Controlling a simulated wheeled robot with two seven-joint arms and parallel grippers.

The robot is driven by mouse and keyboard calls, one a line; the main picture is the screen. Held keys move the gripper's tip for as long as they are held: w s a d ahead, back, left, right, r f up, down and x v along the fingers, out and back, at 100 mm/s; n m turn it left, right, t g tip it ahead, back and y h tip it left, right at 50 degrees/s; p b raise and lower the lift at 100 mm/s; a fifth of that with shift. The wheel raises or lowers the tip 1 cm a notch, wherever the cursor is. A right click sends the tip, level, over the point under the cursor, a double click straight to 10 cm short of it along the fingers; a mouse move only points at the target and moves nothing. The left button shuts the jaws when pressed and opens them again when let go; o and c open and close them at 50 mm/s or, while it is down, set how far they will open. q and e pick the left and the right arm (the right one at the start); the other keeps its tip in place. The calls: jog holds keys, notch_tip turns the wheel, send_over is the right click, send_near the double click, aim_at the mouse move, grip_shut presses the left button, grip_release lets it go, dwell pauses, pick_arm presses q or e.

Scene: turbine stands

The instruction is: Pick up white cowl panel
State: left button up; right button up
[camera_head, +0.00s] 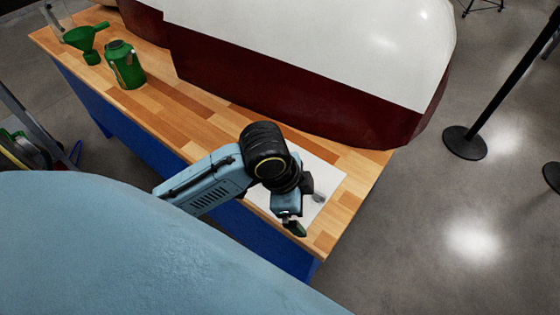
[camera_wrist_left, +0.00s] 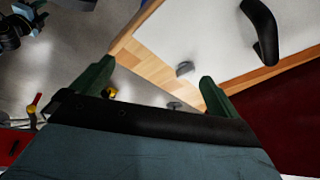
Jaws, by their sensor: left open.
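The white cowl panel (camera_head: 328,174) lies flat near the right end of the wooden table, partly hidden behind my left arm. In the left wrist view the white panel (camera_wrist_left: 200,36) shows large at the top, with a black curved handle (camera_wrist_left: 262,32) and a small grey part (camera_wrist_left: 184,69) at its edge. My left gripper (camera_head: 294,225) hangs over the panel's near side by the table's front edge. In the wrist view its two green fingers (camera_wrist_left: 155,88) are spread apart with nothing between them. My right gripper is not seen.
The wooden table (camera_head: 200,120) has a large white and dark red body (camera_head: 300,60) along its back. A green canister (camera_head: 124,66) and a green funnel (camera_head: 86,42) stand at the left. A black post base (camera_head: 465,143) stands on the floor to the right.

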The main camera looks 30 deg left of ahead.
pick_arm(q)
jog(key=w+a+r+m+g+y, duration=0.3)
jog(key=w+a+r+m, duration=0.5)
jog(key=a, duration=0.3)
jog(key=shift+n, duration=0.7)
jog(key=f, duration=0.2)
jog(key=f+b, duration=0.1)
jog(key=f, duration=0.3)
jog(key=shift+w+d+b, duration=0.15)
jog(key=shift+d+b, duration=0.1)
jog(key=shift+b, duration=0.05)
jog(key=shift+f, duration=0.55)
notch_tip(320, 180, down, 5)
jog(key=shift+w+d+f+b, duration=0.1)
jog(key=shift+b, duration=0.65)
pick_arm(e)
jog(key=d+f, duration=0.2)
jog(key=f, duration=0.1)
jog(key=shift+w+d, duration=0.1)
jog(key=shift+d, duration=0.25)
